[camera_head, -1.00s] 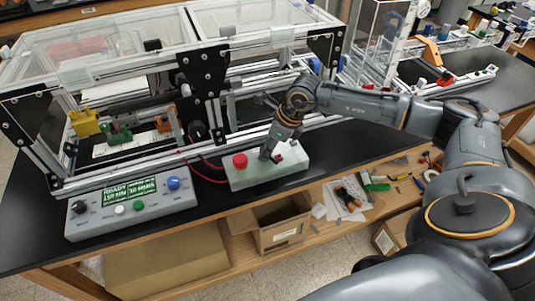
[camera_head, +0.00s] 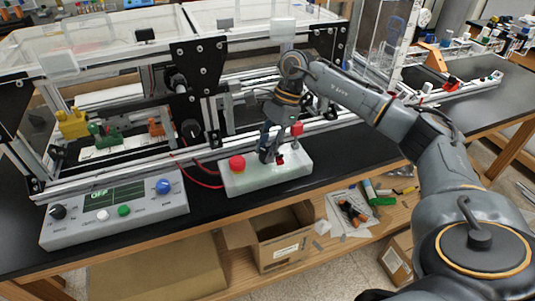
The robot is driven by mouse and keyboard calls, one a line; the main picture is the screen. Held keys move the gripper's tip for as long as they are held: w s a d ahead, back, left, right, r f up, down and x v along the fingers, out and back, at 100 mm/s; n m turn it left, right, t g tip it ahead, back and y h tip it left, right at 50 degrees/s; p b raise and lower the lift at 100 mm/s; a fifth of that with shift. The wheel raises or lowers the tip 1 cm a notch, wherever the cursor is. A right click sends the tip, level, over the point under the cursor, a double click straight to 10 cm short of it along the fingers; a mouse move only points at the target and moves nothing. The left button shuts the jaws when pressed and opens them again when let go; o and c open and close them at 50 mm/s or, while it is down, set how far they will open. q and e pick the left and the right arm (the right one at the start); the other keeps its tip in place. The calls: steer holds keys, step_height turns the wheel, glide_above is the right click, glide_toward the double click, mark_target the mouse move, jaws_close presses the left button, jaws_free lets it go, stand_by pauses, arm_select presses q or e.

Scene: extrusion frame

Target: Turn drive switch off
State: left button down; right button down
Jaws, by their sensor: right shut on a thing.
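The white switch box (camera_head: 245,184) sits on the black bench in front of the extrusion frame. It has a red mushroom button (camera_head: 237,164) on its left end. My right gripper (camera_head: 269,157) reaches down to the right half of the box and is shut on the drive switch there. The fingers hide most of the switch; a small red part (camera_head: 281,160) shows beside them. The control panel (camera_head: 130,225) at left has a display (camera_head: 112,196) that reads "OFF". My left gripper is not in view.
The aluminium extrusion frame (camera_head: 212,110) stands close behind the box. A red-topped post (camera_head: 296,129) stands near my right gripper. Red cables (camera_head: 197,179) run left of the box. An open cardboard box (camera_head: 283,245) and tools (camera_head: 352,211) lie on the shelf below.

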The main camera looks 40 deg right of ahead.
steer(key=shift+w+n+g+b, duration=0.1)
steer(key=shift+n+g+b, duration=0.6)
steer(key=shift+n, duration=0.8)
steer(key=c, duration=1)
jaws_free()
steer(key=v, duration=1.2)
steer(key=shift+a, duration=0.15)
